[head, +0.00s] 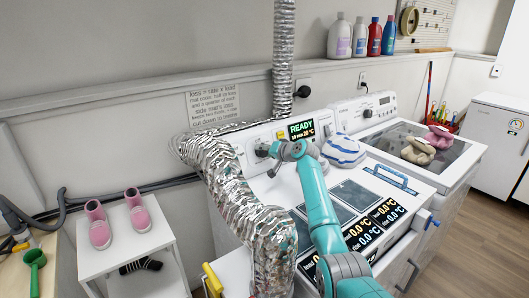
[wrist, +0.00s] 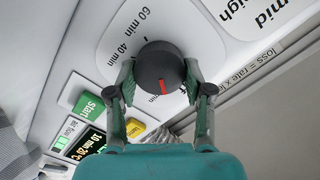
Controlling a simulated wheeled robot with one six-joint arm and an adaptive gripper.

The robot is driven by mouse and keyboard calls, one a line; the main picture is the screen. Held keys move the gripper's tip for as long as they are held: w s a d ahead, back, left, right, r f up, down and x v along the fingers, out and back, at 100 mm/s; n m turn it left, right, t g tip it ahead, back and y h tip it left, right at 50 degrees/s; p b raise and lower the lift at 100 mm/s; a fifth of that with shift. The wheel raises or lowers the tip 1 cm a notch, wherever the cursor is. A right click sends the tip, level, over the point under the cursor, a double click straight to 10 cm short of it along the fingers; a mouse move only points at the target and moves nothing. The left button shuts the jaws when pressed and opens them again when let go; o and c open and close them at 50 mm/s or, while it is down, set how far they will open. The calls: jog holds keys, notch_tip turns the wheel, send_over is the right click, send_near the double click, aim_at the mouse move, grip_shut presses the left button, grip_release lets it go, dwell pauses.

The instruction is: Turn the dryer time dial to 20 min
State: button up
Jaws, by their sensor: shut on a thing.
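The dark round time dial (wrist: 158,62) is on the white dryer panel in the wrist view, with a red mark pointing down in the picture. Printed labels around it read "60 min" and "40 min" at its upper left, and part of "off" shows below right. The 20 min label is not visible; the left finger covers that side. My gripper (wrist: 159,78) is shut on the dial, one finger on each side. In the head view my gripper (head: 271,151) is at the dryer panel and mostly hides the dial.
The dryer display (head: 301,130) reads READY, with smaller text below. A green Start button (wrist: 88,106) and a yellow button (wrist: 135,128) sit near the left finger. A silver foil duct (head: 232,190) runs close left of my arm. A striped cloth bundle (head: 344,150) lies to the right.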

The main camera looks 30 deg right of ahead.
jog(key=m, duration=0.6)
jog(key=shift+d+f, duration=0.1)
jog(key=shift+f, duration=0.05)
jog(key=m, duration=0.6)
jog(key=shift+s+f+m+t, duration=0.1)
jog(key=shift+m+t, duration=0.2)
jog(key=shift+t, duration=0.1)
jog(key=o, duration=1.2)
jog(key=shift+c, duration=0.2)
jog(key=v, duration=1.2)
jog(key=shift+d+f, duration=0.1)
jog(key=shift+d, duration=0.05)
